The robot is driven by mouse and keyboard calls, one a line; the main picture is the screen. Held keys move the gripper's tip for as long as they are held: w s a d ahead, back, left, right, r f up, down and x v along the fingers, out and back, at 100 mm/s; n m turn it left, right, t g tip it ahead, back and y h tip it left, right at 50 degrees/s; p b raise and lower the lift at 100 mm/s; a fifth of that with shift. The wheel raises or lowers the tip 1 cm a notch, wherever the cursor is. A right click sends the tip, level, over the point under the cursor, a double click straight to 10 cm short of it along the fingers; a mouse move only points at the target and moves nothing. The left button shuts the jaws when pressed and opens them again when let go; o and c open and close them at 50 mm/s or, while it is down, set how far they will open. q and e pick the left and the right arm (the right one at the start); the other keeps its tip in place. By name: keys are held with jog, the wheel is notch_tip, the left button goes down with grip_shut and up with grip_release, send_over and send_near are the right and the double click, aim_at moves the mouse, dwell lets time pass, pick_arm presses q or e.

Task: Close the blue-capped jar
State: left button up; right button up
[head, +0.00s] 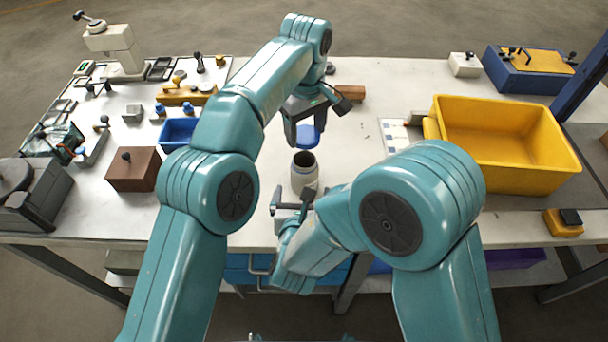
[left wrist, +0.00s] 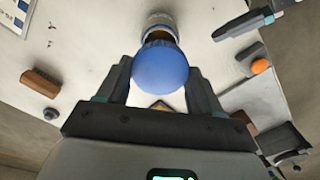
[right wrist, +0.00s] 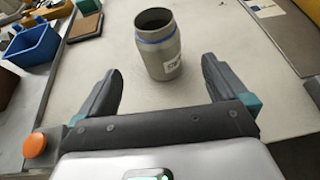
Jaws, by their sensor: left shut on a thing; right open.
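The jar (head: 304,173) is a grey, open-topped cylinder standing upright near the table's front edge. In the right wrist view the jar (right wrist: 160,55) shows a dark open mouth, a blue ring below the rim and a white label. My left gripper (head: 306,122) is shut on the round blue cap (head: 308,137), held above and apart from the jar. The cap (left wrist: 160,68) hides part of the jar (left wrist: 160,22) in the left wrist view. My right gripper (right wrist: 157,82) is open and empty, low on the near side of the jar, which stands just beyond its fingertips.
A blue bin (head: 180,131) and a brown box (head: 134,169) are at left. A large yellow bin (head: 505,150) stands at right, with a white card (head: 398,135) left of it. A brown block (head: 350,92) lies behind my left gripper. The table around the jar is clear.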

aim_at(305, 164)
pick_arm(q)
jog(key=shift+a, duration=0.15)
jog(key=shift+w+f, duration=0.1)
jog(key=shift+w, duration=0.05)
pick_arm(e)
jog(key=x, duration=1.1)
jog(key=shift+s+a+f, duration=0.1)
jog(key=shift+a, duration=0.05)
jog(key=shift+w+f, duration=0.15)
jog(key=shift+w, duration=0.35)
jog(key=shift+f, duration=0.1)
jog(key=shift+w, duration=0.1)
jog(key=shift+c, duration=0.3)
jog(key=c, duration=1.4)
pick_arm(q)
jog(key=shift+f, duration=2.5)
pick_arm(e)
jog(key=shift+o, duration=0.2)
